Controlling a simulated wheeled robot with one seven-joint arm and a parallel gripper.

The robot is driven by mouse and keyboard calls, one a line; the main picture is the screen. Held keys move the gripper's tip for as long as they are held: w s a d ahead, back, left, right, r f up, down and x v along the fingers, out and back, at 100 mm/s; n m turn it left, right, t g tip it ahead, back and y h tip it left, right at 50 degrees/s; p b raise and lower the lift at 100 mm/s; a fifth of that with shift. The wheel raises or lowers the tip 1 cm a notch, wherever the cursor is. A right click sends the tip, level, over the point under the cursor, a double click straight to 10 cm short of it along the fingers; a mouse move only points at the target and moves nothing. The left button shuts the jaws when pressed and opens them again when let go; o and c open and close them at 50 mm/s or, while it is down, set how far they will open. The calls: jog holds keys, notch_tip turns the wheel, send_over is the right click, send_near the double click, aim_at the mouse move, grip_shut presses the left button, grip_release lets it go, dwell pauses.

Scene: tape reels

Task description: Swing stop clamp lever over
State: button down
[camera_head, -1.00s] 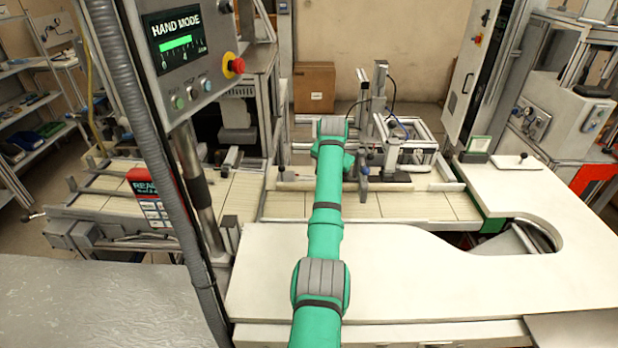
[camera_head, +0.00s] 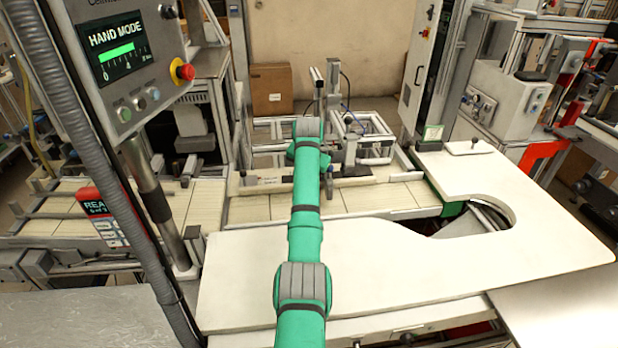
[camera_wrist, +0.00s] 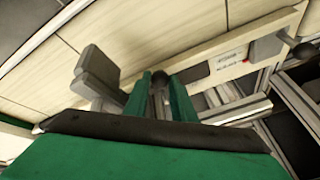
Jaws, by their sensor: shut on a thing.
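In the wrist view my gripper (camera_wrist: 160,85) has its two green fingers closed around a dark round knob (camera_wrist: 158,82), which appears to be the end of the stop clamp lever. The rest of the lever is hidden behind the fingers and the dark gripper body. A grey block (camera_wrist: 97,70) stands just left of the fingers. A pale stop bar (camera_wrist: 262,32) with a small red-marked label runs behind them to the upper right. In the head view my green arm reaches to the pale bar (camera_head: 262,182) on the slatted bed, and hides the gripper and lever.
The cream worktop (camera_head: 400,270) lies in front, with a curved cutout at right. The grey post with the control panel (camera_head: 120,65) stands close at left. A metal fixture (camera_head: 350,145) rises beyond the arm. A second dark knob (camera_wrist: 305,53) shows at right in the wrist view.

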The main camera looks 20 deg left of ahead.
jog(key=shift+r, duration=0.1)
jog(key=c, duration=1.6)
grip_release()
jog(key=shift+w+d, duration=0.1)
jog(key=shift+d, duration=0.05)
jog(key=shift+o, duration=0.4)
jog(key=shift+w, duration=0.2)
